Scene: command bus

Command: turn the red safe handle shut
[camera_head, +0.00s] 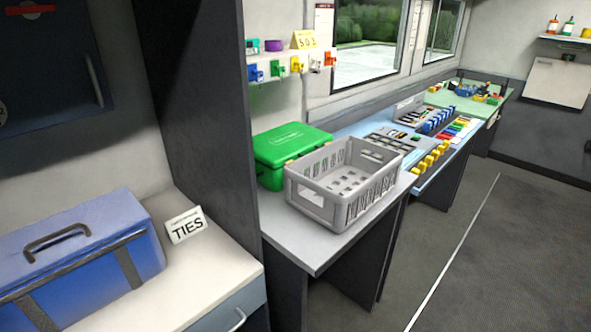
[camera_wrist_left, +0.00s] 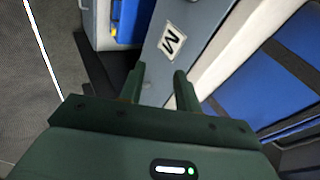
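In the head view, a dark blue cabinet door (camera_head: 50,75) with an upright grey bar handle (camera_head: 94,80) is on the wall at the upper left. Part of a round fitting is cut off at its left edge. I cannot tell whether this is the safe. My left gripper (camera_wrist_left: 158,80) shows in the left wrist view, its two dark green fingers apart with nothing held between them. It is not in the head view. My right gripper is in neither view.
Floor (camera_head: 500,260) at right is clear.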

